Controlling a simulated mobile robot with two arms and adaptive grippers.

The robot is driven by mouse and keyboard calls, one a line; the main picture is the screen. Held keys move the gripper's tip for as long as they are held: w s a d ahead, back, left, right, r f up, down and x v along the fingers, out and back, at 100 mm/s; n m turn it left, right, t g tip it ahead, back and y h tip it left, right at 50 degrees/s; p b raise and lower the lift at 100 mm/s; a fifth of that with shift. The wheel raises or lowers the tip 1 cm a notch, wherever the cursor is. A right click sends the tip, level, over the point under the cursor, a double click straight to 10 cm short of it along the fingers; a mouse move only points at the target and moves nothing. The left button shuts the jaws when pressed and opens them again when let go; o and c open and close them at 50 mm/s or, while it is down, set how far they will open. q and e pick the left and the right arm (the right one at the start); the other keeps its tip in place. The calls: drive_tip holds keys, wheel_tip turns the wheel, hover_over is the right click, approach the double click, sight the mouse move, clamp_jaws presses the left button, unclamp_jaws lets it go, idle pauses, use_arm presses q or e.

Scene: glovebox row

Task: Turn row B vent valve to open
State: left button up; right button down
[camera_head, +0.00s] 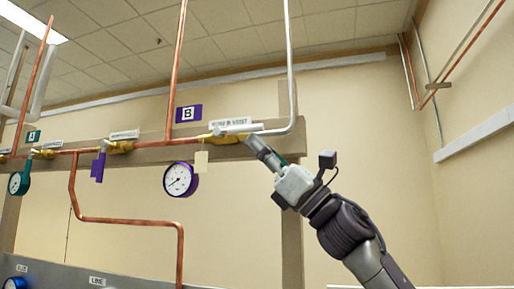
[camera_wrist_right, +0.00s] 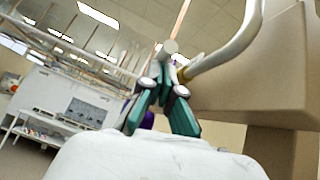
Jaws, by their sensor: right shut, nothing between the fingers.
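The row B vent valve (camera_head: 222,139) is a brass body on the horizontal pipe, under a white label reading roughly "ROW B VENT" (camera_head: 230,121). A pale bar (camera_head: 243,128) lies along the pipe by the valve; I cannot tell for sure that it is the handle. My right gripper (camera_head: 248,138) is at the right end of the valve, shut and empty. In the right wrist view its fingertips (camera_wrist_right: 163,68) meet just below a round grey end (camera_wrist_right: 170,47); I cannot tell whether they touch it. My left gripper is not in view.
A purple B sign (camera_head: 188,113) is above the pipe. A purple-rimmed gauge (camera_head: 181,179) and a cream tag (camera_head: 201,161) hang below. A white vent pipe (camera_head: 290,70) rises beside my right gripper. Another brass valve (camera_head: 120,147) with a purple handle (camera_head: 98,167) is further left.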

drive_tip(key=shift+d+r+t, duration=0.1)
drive_tip(key=shift+r+t, duration=0.1)
drive_tip(key=shift+t, duration=0.1)
drive_tip(key=shift+s+d+f, duration=0.1)
drive_tip(key=shift+d+f, duration=0.15)
drive_tip(key=shift+f, duration=0.2)
drive_tip(key=v, duration=1.1)
drive_tip(key=shift+f, duration=0.1)
